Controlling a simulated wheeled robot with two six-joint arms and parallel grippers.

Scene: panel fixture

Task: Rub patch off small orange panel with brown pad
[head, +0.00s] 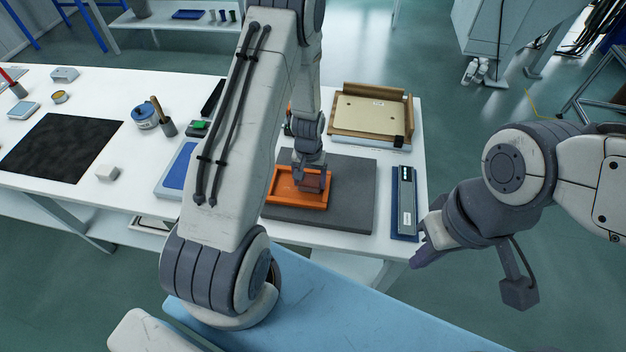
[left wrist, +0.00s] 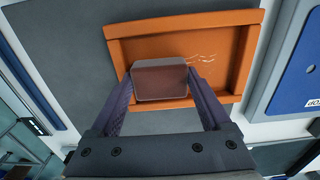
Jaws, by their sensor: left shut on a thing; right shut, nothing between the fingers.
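The small orange panel (head: 283,197) is a shallow tray-like piece with a raised rim, lying on a dark grey mat (head: 350,205). In the left wrist view the panel (left wrist: 215,88) fills the upper middle. My left gripper (head: 311,172) is over the panel, shut on the brown pad (left wrist: 160,80). The pad is over the panel's near inner side; whether it touches the surface I cannot tell. Thin pale scribbled marks, the patch (left wrist: 201,57), show just right of the pad; the pad may hide more. My right gripper (head: 420,257) is shut and empty, off the table's right edge.
A wooden-framed beige panel (head: 372,113) stands behind the mat. A blue device with a display (head: 405,203) lies right of the mat. A blue-topped piece (head: 177,168) lies left. A black mat (head: 62,147), tub (head: 145,115) and small white block (head: 107,173) are further left.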

